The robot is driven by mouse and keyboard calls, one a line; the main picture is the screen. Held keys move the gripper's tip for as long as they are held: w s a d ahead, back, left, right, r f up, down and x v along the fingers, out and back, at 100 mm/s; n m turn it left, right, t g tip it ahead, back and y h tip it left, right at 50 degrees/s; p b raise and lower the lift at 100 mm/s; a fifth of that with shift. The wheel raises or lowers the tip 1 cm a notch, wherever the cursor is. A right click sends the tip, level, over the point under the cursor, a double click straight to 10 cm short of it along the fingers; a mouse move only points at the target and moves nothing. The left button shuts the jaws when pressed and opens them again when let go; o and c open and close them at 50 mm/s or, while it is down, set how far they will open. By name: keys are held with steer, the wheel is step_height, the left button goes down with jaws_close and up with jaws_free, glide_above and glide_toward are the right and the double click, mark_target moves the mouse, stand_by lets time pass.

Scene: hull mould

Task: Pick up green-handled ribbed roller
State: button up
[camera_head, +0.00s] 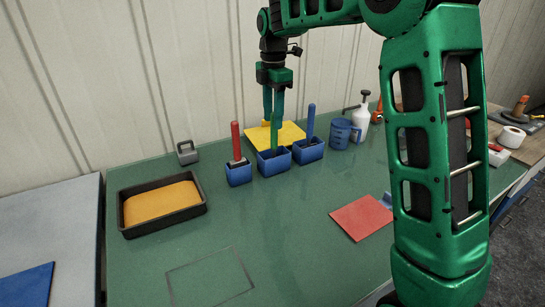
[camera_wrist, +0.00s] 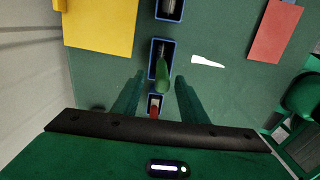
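The green-handled roller stands in the middle blue holder (camera_head: 274,167). Its green handle (camera_wrist: 162,74) points up toward the wrist camera, and its head is mostly hidden in the holder, which also shows in the wrist view (camera_wrist: 154,50). My gripper (camera_head: 273,115) points straight down above this holder. In the wrist view its two green fingers (camera_wrist: 160,82) stand on either side of the handle, with gaps showing, so it is open and holds nothing. In the head view the fingers and handle overlap in similar green.
A red-handled tool (camera_head: 236,140) stands in a blue holder to the left, a blue-handled one (camera_head: 310,122) to the right. A yellow sheet (camera_head: 290,133) lies behind. A black tray (camera_head: 126,215), blue cup (camera_head: 340,134) and red sheet (camera_head: 362,217) are around.

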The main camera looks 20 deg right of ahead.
mark_target(274, 131)
steer(key=shift+d+f, duration=0.15)
steer(key=shift+f, duration=2.7)
jaws_close()
